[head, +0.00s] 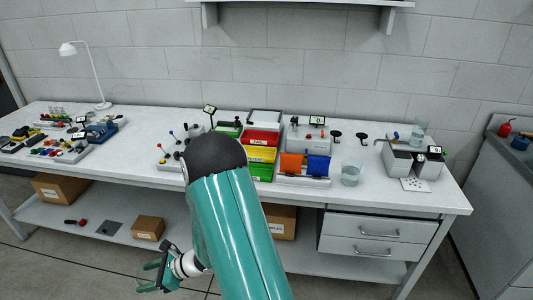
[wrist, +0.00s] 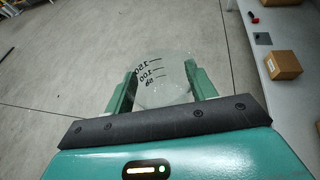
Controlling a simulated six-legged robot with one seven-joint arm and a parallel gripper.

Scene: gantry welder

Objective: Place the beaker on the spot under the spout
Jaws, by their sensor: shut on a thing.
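My gripper (head: 155,277) is low in front of the bench at the lower left of the head view. In the wrist view my gripper (wrist: 161,68) is shut on a clear beaker (wrist: 160,88) with black volume marks, its fingers on either side. The floor shows through the beaker, which looks empty. In the head view the held beaker is too faint to make out. A grey dispenser unit (head: 401,162) stands at the bench's right end. A white plate with dark dots (head: 415,185) lies at its front; I cannot clearly make out the spout.
Another clear beaker (head: 351,175) stands on the bench left of the dispenser; a clear vessel (head: 419,134) is on top of the unit. Coloured bins (head: 262,154) and instruments crowd the bench (head: 455,195). Boxes (head: 148,228) sit on the lower shelf. The floor below my gripper is clear.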

